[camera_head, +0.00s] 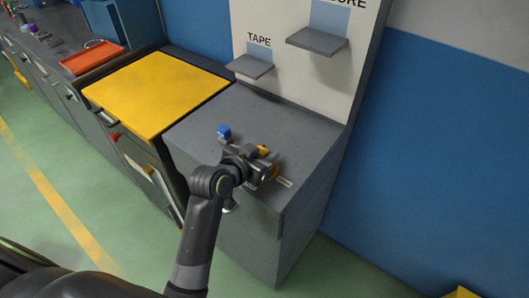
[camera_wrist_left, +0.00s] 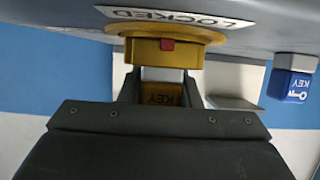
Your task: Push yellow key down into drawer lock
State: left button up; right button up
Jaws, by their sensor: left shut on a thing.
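The grey drawer cabinet (camera_head: 245,125) stands in the middle of the head view. My left gripper (camera_head: 262,163) is over its top near the front edge and is shut on the yellow key (camera_head: 263,150). The yellow round lock (camera_head: 273,172) is right beside the fingertips. It also shows in the wrist view (camera_wrist_left: 150,50), with a red mark, by a LOCKED label (camera_wrist_left: 175,18). How deep the key sits is hidden. My right gripper is not in view.
A blue key (camera_head: 224,132) stands on the cabinet top, left of my gripper. Behind, a white panel has a TAPE shelf (camera_head: 250,66) and another shelf (camera_head: 316,41). A yellow-topped cabinet (camera_head: 155,92) and an orange tray (camera_head: 92,58) are at left. The cabinet top behind my gripper is clear.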

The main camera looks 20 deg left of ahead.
pick_arm(q)
jog(key=shift+f, duration=0.45)
jog(key=shift+s+f, duration=0.15)
jog(key=shift+f, duration=0.15)
jog(key=shift+s+f+b, duration=0.15)
jog(key=shift+f+b, duration=0.2)
jog(key=shift+f, duration=0.2)
dwell(0.6)
jog(key=r+p, duration=0.2)
jog(key=p, duration=0.1)
jog(key=shift+w+r, duration=0.25)
jog(key=shift+r, duration=0.05)
jog(key=shift+r+p, duration=1.75)
jog(key=shift+r, duration=0.25)
